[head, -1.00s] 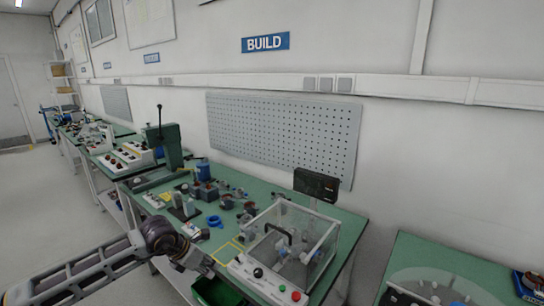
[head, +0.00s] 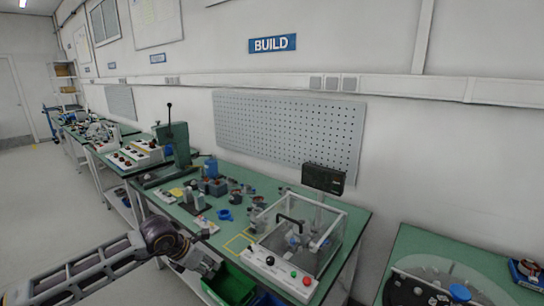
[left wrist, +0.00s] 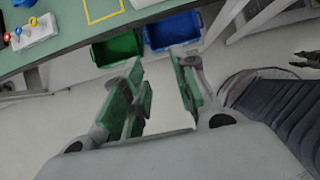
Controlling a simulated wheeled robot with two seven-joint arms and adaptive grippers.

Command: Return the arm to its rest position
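My left gripper (head: 208,268) is in front of the green bench (head: 232,187), beside its front edge, on an arm that comes in from the left. In the left wrist view its two green-padded fingers (left wrist: 160,88) are apart, with only pale background between them. It is open and empty. A small dark claw-like shape at the right edge of the left wrist view may be my right gripper (left wrist: 306,60); its fingers are too small to read. My right gripper is not in the head view.
A clear-covered test rig (head: 300,240) stands on the bench. Another bench (head: 450,245) is at the right. Open floor (head: 60,200) lies at the left.

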